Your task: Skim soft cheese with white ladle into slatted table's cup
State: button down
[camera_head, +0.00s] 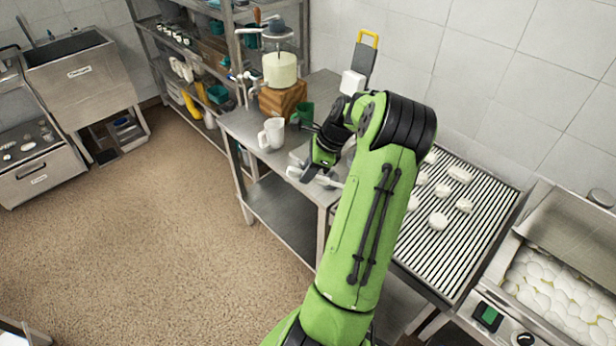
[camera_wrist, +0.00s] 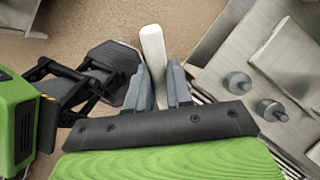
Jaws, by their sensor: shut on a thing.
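My gripper (camera_head: 316,176) is over the front edge of the steel table, beside the slatted surface. In the wrist view my gripper (camera_wrist: 164,88) has its fingers closed on a white handle, the white ladle (camera_wrist: 152,48). The ladle's bowl is hidden or cannot be made out. A white mug-like cup (camera_head: 271,133) stands upright on the steel table, left of my gripper. Several white pieces of soft cheese (camera_head: 438,220) lie on the black-and-white slatted table (camera_head: 440,254). Many more white rounded pieces (camera_head: 560,296) fill a steel vat at the right. No cup is clear on the slats.
The steel table (camera_head: 243,125) also holds a green cup (camera_head: 303,114) and a wooden block (camera_head: 283,99) under a glass-jar appliance (camera_head: 280,69). A yellow-handled grey tool (camera_head: 364,62) stands against the wall. Stocked shelves (camera_head: 200,60) stand behind.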

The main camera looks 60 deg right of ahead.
jog(key=shift+w+d+f+b, duration=0.1)
jog(key=shift+w+f+b, duration=0.1)
jog(key=shift+f+b, duration=0.45)
notch_tip(320, 180, down, 7)
jog(key=w+a+g+h+b, duration=0.2)
jog(key=g+b, duration=0.1)
jog(key=b, duration=0.3)
jog(key=shift+r+g+b, duration=0.2)
jog(key=shift+g+b, duration=0.1)
jog(key=shift+b, duration=0.1)
jog(key=shift+r, duration=0.1)
